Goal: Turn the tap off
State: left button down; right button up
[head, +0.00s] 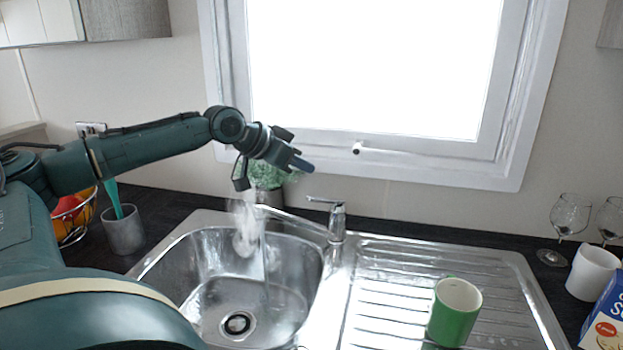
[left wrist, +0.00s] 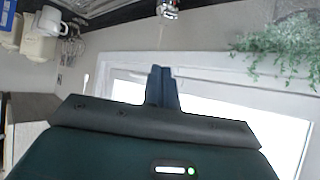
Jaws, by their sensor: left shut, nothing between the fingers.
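The chrome tap (head: 337,222) stands at the back of the sink unit, between the basin and the drainer. Its lever (head: 322,200) points left and looks slightly raised. Its spout reaches left over the basin (head: 190,248), and a stream of water (head: 263,250) falls from it with whitish steam or spray around it. My left gripper (head: 308,167) is shut and empty, above and slightly left of the lever, apart from it. In the left wrist view the shut fingers (left wrist: 162,76) show in the middle, and part of the tap (left wrist: 168,9) shows at the top edge. My right gripper is not in view.
A green mug (head: 455,312) stands on the drainer (head: 385,270). A plant (head: 268,176) sits behind the spout under the window. Wine glasses (head: 571,215), a white mug (head: 593,272) and a blue box (head: 608,318) are at right. A grey cup (head: 124,232) and fruit basket are at left.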

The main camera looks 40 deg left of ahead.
aim_at(311, 197)
pick_arm(q)
jog(key=p+x, duration=0.2)
jog(key=x, duration=0.2)
jog(key=shift+w+d+r, duration=0.1)
jog(key=shift+r, duration=0.05)
jog(key=f, duration=0.3)
jog(key=shift+s, duration=0.35)
jog(key=shift+s+f+p, duration=0.25)
jog(key=shift+f+p, duration=0.05)
jog(key=shift+f, duration=0.3)
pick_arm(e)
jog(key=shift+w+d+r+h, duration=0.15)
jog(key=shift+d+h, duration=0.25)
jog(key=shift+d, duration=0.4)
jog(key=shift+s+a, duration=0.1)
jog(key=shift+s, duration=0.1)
